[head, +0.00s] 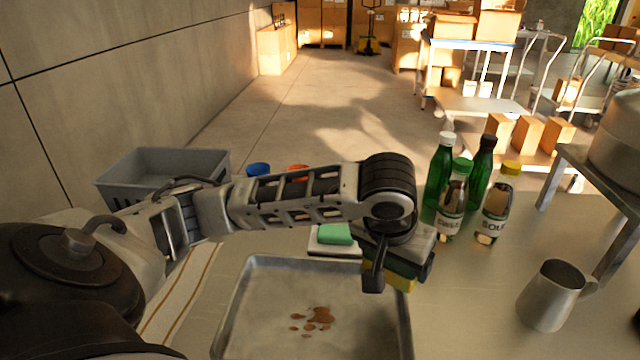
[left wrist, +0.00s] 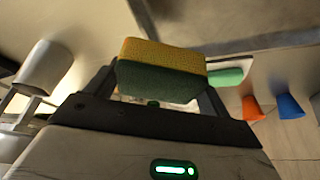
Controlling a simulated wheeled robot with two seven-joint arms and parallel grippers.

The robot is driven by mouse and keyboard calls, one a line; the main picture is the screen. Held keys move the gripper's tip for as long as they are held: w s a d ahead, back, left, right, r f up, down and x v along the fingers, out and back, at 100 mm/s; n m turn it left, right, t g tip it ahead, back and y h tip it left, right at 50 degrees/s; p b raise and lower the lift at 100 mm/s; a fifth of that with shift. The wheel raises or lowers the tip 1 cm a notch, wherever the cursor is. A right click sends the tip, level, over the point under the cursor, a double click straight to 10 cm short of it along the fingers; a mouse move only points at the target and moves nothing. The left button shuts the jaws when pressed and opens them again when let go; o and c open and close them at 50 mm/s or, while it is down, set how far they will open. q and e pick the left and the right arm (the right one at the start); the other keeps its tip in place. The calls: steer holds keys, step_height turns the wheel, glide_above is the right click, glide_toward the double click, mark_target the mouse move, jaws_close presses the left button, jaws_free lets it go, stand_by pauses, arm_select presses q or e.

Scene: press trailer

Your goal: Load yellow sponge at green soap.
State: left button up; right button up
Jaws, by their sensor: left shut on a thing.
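The yellow sponge (head: 402,282), with a dark green scouring side, is held in my left gripper (head: 398,272). In the left wrist view the sponge (left wrist: 162,70) sits between the two fingers (left wrist: 160,88). The green soap (head: 336,234) lies on a white dish (head: 325,250) just left of the gripper in the head view, partly hidden by my arm. The soap also shows in the left wrist view (left wrist: 226,77), beside and beyond the sponge, apart from it. My right gripper is in neither view.
A metal tray (head: 240,310) with brown stains lies in front. Green bottles (head: 438,170) and labelled bottles (head: 496,212) stand right of the gripper. A metal pitcher (head: 548,296) stands at right. A grey crate (head: 165,165), a blue cup (head: 258,169) and an orange cup (head: 297,169) are behind my arm.

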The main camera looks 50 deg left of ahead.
arm_select(q)
steer(key=w+a+n+y, duration=0.1)
steer(key=w+a+n, duration=0.25)
steer(key=a, duration=0.35)
steer(key=r+n+g+y, duration=0.1)
steer(key=n, duration=0.2)
glide_above(336, 226)
steer(key=s+d, duration=0.1)
steer(key=shift+f, duration=2.9)
steer(key=shift+f, duration=0.55)
step_height(336, 226, up, 7)
steer(key=shift+d, duration=0.1)
